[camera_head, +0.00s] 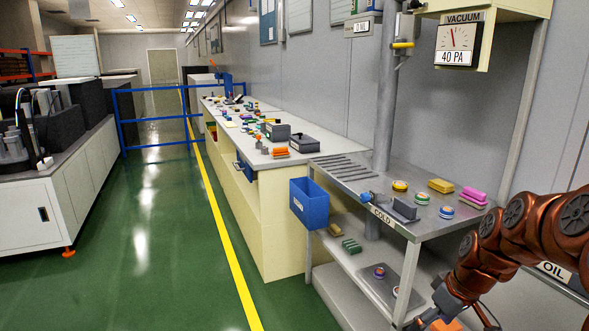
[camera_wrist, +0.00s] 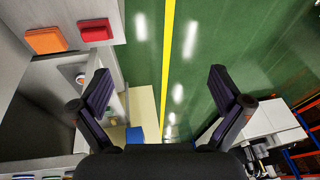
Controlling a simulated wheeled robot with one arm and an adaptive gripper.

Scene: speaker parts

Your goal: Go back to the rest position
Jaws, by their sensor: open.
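My gripper (camera_wrist: 160,95) is open in the wrist view, with its two dark fingers spread wide apart. Nothing is between the fingers except the view of the green floor and the yellow line below. In the head view my copper-coloured arm comes in from the right edge and bends down toward the bottom, in front of the right end of the metal bench (camera_head: 455,222). The end of the arm is partly cut off by the bottom edge there, and the finger state is hard to see in that view.
The bench holds round parts, a yellow block (camera_head: 440,186) and pink blocks (camera_head: 474,196). A blue bin (camera_head: 309,203) hangs at its left end. A long cluttered worktable (camera_head: 300,160) and a blue rail (camera_head: 155,118) stand beyond. The green aisle (camera_head: 150,220) is clear. Orange (camera_wrist: 46,40) and red (camera_wrist: 95,30) blocks show at the wrist view's left.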

